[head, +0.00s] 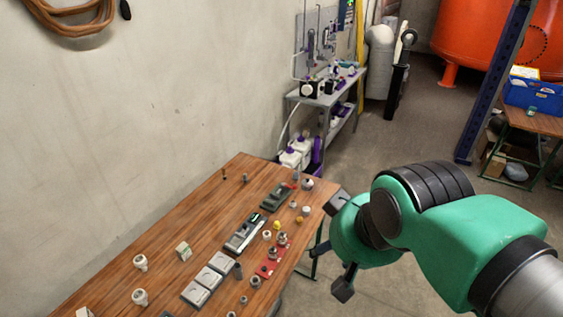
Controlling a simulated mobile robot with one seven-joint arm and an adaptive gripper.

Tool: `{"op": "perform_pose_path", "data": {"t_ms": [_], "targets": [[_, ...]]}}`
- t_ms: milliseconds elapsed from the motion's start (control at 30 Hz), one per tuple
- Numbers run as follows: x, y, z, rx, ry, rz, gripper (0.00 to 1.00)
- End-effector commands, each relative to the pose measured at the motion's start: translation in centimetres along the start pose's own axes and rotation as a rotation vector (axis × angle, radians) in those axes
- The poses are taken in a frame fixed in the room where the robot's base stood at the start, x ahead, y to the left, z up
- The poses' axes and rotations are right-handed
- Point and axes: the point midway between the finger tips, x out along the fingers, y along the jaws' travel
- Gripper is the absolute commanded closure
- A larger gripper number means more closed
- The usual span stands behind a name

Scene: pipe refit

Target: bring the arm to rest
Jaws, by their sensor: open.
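My arm comes in from the lower right in green and black. My gripper (338,247) hangs past the right edge of the wooden bench (205,212), over the floor side. Its dark fingers are spread apart, and I see nothing between them. The gripper's inner side is partly hidden by the green wrist.
Pipe fittings stand on the bench, several on a red plate (272,268), beside grey trays (208,277). White fittings (140,262) are at the left. A metal shelf (322,98) stands behind. A blue post (490,90) and orange tank (475,35) are at the back right.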

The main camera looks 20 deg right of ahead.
Motion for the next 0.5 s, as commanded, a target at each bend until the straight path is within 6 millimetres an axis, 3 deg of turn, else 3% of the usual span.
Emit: {"op": "perform_pose_path", "data": {"t_ms": [233,500], "targets": [[2.7,0.0,1.5,0.0,-0.001,0.0,0.49],[3.3,0.0,1.8,0.0,0.0,0.0,0.49]]}}
